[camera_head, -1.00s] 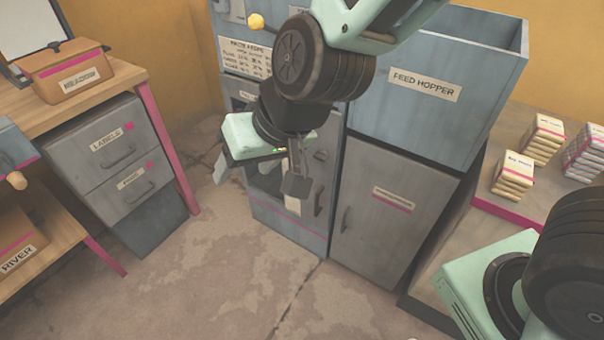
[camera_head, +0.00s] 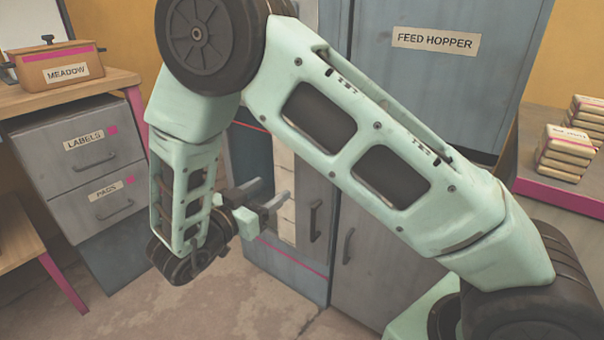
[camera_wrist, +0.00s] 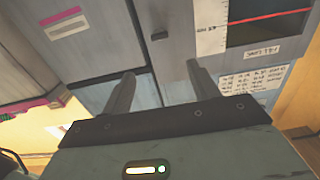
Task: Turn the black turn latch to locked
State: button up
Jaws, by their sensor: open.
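My gripper (camera_head: 271,190) is open and empty, its fingers pointing at the front of the grey press cabinet (camera_head: 285,265). In the wrist view its two fingers (camera_wrist: 161,72) stand apart, with the grey front between and beyond them. I cannot pick out the black turn latch for certain; in the head view my arm covers the upper door. No contact is visible.
Door handles (camera_head: 315,220) stick out low on the fronts. A drawer unit (camera_head: 70,150) and wooden bench stand left. Stacked packs (camera_head: 563,155) lie at right. Some floor is clear in front.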

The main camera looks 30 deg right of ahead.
jog(key=b+x, duration=0.3)
jog(key=x, duration=1.4)
jog(key=shift+d, duration=0.1)
jog(key=c, duration=1)
